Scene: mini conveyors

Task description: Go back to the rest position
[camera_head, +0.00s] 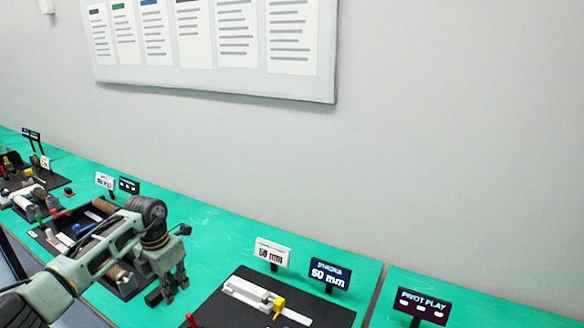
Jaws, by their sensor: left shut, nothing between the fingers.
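My left arm comes in from the lower left. Its gripper (176,284) points down over the green bench, between two black mats. The gripper is shut and holds nothing. It is apart from the white piece with the yellow part (255,294) on the mat to its right. My right gripper is not in view.
A long green bench (215,232) runs along the grey wall. Signs reading 50 mm (329,277) and PIVOT PLAY (423,306) stand on it. A black mat (225,311) holds the white piece. More mats with parts lie at the left, partly behind my arm.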

